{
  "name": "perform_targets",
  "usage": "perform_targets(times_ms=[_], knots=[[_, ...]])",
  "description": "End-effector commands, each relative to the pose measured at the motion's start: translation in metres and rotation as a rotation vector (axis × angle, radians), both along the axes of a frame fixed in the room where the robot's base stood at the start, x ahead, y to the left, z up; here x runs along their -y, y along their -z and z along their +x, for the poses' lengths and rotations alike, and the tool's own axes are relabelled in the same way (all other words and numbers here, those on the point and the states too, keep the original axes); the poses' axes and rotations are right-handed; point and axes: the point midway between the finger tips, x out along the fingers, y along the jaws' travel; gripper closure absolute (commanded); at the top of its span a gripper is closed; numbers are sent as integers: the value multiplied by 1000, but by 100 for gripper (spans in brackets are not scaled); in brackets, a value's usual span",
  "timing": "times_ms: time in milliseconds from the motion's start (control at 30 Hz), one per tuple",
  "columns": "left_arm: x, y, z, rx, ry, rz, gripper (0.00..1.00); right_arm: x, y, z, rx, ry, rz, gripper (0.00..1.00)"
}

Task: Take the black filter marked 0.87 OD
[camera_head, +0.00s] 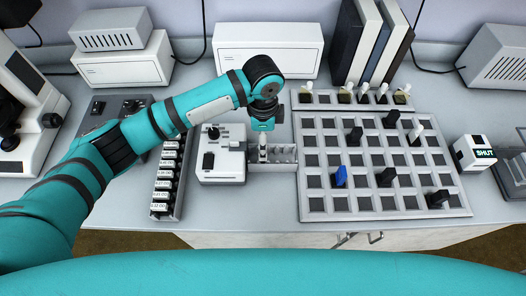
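A narrow rack (178,212) stands left of centre with a column of dark filters bearing white labels (163,183). The labels are too small to read surely, so I cannot tell which one says 0.87 OD. Several black upright pieces (387,177) also stand in the large grid tray (312,206), with no readable marking. My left arm reaches across from the left. Its gripper (263,126) points down above a small grey compartment tray (285,166), right of the labelled rack. Its fingers are mostly hidden, and I see nothing surely held. My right gripper is not identifiable.
A white control box (222,168) stands between the rack and the small tray. The grid tray also holds a blue piece (340,176) and a white piece (415,135). A box marked SHUT (475,153) is at right. Binders (368,42) and white instruments line the back.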

Motion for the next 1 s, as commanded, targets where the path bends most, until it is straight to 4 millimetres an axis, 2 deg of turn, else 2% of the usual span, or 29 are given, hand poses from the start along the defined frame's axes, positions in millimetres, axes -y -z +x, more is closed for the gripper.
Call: perform_targets(times_ms=[33,133,400,533,700,767,1000], knots=[[0,2,0,0,-1,1,25,-1,-1,8,13,0,2,60],[-1,9,0,-1,-2,2,25,-1,-4,12,18,0,2,60],[-1,47,2,-1,-1,2,25,0,-10,-6,-10,-1,0,60],[-1,55,2,1,-1,0,25,0,-10,-15,-24,-1,-1,60],[-1,55,2,1,0,0,25,-1,-10,-15,-24,0,0,60],[-1,55,2,1,0,0,30,-2,-10,-13,-22,0,1,60],[-1,55,2,1,0,0,62,-4,-10,-5,-9,1,4,60]])
